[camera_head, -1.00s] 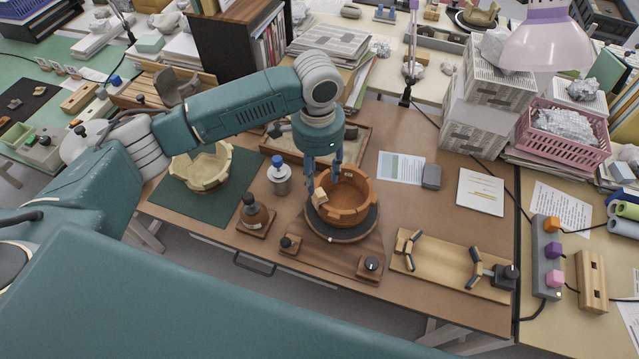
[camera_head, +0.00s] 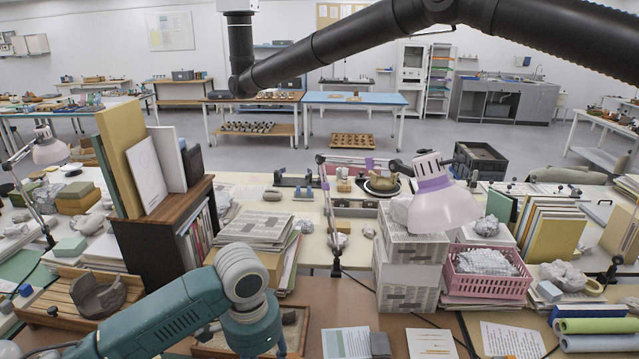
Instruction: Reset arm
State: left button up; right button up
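My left arm comes in from the lower left. Its wrist and the upper part of my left gripper (camera_head: 254,346) are at the bottom edge, over the brown work table (camera_head: 398,318). The fingertips are cut off by the frame, so I cannot see whether they are open or hold anything. The orange-brown bowl on the turntable and the cream bowl on the green mat are out of view now. My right gripper is not in view.
A dark bookcase (camera_head: 165,228) and stacked newspapers (camera_head: 258,230) stand behind my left arm. Wrapped boxes (camera_head: 410,260), a pink lamp (camera_head: 440,195) and a pink basket (camera_head: 488,278) stand to the right. A black duct crosses the top.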

pick_arm(q)
jog(key=s+d+f+n+t+h, duration=0.1)
jog(key=s+d+f+t+h, duration=0.15)
jog(key=s+d+f, duration=0.65)
jog(key=s+a+f+n+y, duration=0.25)
jog(key=s+a+n, duration=0.35)
jog(key=s+a, duration=0.9)
notch_tip(320, 180, down, 30)
jog(key=a+b, duration=0.1)
jog(key=b, duration=0.3)
jog(key=s+a+f+g+b, duration=0.1)
jog(key=s+a+f+b, duration=0.2)
jog(key=s+f, duration=1.4)
notch_tip(320, 180, down, 3)
jog(key=shift+s+r+g+y+b, duration=0.1)
jog(key=shift+s+g+y+b, duration=0.2)
jog(key=shift+s+g+b, duration=0.1)
